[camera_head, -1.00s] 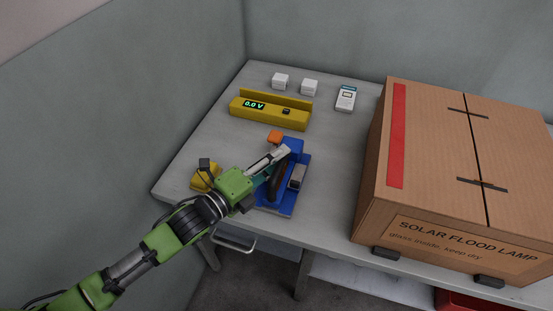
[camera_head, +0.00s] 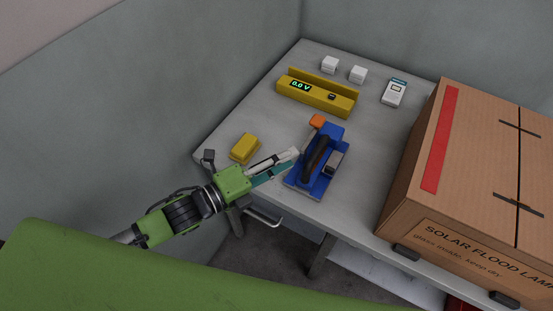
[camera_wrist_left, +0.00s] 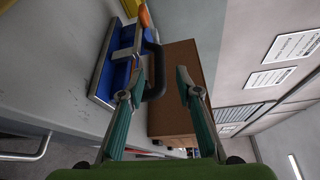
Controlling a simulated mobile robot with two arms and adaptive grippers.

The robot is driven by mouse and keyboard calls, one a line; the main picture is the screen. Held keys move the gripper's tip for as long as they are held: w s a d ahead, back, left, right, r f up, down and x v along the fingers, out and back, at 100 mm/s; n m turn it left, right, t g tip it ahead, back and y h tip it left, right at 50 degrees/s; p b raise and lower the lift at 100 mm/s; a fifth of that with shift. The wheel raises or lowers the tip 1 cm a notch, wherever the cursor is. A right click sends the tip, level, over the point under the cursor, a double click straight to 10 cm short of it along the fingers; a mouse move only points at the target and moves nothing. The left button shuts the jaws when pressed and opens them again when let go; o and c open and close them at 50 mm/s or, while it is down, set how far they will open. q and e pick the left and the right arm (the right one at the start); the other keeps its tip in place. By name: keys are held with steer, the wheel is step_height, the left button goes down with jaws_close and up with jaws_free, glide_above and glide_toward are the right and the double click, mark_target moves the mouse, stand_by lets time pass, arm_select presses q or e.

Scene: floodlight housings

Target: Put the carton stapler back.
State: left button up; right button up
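The carton stapler (camera_head: 316,154), with a black loop handle, lies on a blue base or tray (camera_head: 299,183) near the table's front edge. An orange block (camera_head: 317,121) is at its far end and a grey metal part at its right. I cannot tell exactly where stapler and base meet. In the left wrist view the black handle (camera_wrist_left: 157,77) shows beyond the fingers, partly behind one of them. My left gripper (camera_head: 284,163) is just left of the stapler, its fingers apart with nothing held between them; it also shows in the left wrist view (camera_wrist_left: 161,82). My right gripper is not in view.
A yellow block (camera_head: 245,148) sits left of the stapler. A yellow meter bar (camera_head: 316,97), white cubes (camera_head: 329,65) and a white handheld device (camera_head: 394,92) are at the back. A large carton (camera_head: 480,150) fills the table's right side.

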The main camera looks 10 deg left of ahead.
arm_select(q)
steer(key=shift+v, duration=1.15)
